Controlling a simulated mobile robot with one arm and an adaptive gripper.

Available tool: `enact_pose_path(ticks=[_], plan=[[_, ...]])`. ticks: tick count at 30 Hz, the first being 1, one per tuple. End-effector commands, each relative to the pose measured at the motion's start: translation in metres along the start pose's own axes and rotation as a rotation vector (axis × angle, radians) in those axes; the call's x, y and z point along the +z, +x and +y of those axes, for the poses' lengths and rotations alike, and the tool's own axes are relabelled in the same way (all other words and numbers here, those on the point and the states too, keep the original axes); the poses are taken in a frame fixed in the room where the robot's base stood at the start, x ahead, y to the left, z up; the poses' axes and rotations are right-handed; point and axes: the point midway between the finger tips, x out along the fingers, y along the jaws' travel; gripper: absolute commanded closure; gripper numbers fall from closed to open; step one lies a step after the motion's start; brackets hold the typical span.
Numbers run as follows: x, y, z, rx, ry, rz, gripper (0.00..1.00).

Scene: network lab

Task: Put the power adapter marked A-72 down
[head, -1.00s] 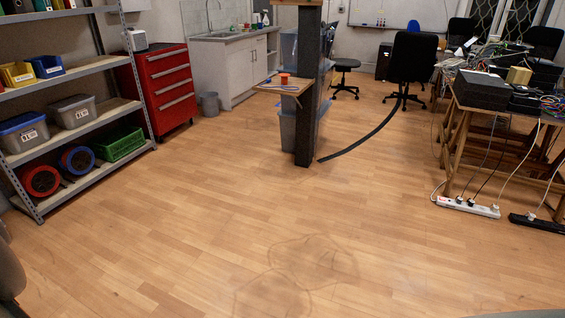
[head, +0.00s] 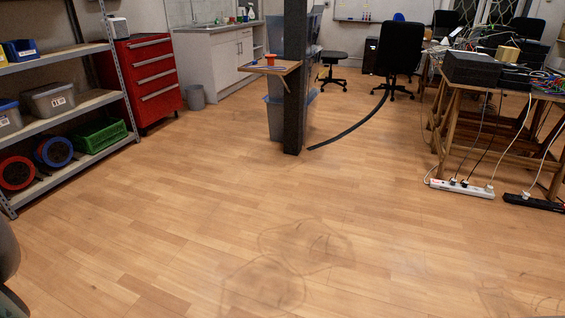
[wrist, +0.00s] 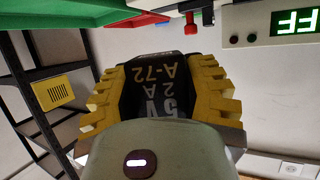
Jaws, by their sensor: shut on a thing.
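In the wrist view, the black power adapter (wrist: 157,90) sits between the yellow ridged fingers of my gripper (wrist: 154,72). Its pale lettering, upside down in the picture, reads 5V, 2A and A-72. My gripper is shut on it, one finger on each side. The adapter's near end is hidden behind the gripper's grey body. Nothing is seen touching the adapter from below. The head view shows neither the gripper nor the adapter.
The wrist view shows a white device (wrist: 262,22) with a green display, and a dark rack (wrist: 35,75) on the left. In the head view, the floor (head: 210,190) ahead is open. A dark pillar (head: 294,90) and a power strip (head: 462,188) stand beyond.

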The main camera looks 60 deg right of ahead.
Motion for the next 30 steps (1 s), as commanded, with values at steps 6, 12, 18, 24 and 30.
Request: enact_pose_path(ticks=[6,12,18,24,30], plan=[[0.032,0.012,0.000,-0.001,0.012,-0.006,0.97],[0.053,0.021,0.001,0.003,0.006,-0.001,0.97],[0.077,0.029,0.002,0.008,0.009,0.000,0.97],[0.093,0.037,0.002,0.006,0.007,0.000,0.97],[0.092,0.036,0.002,0.007,0.005,0.001,0.97]])
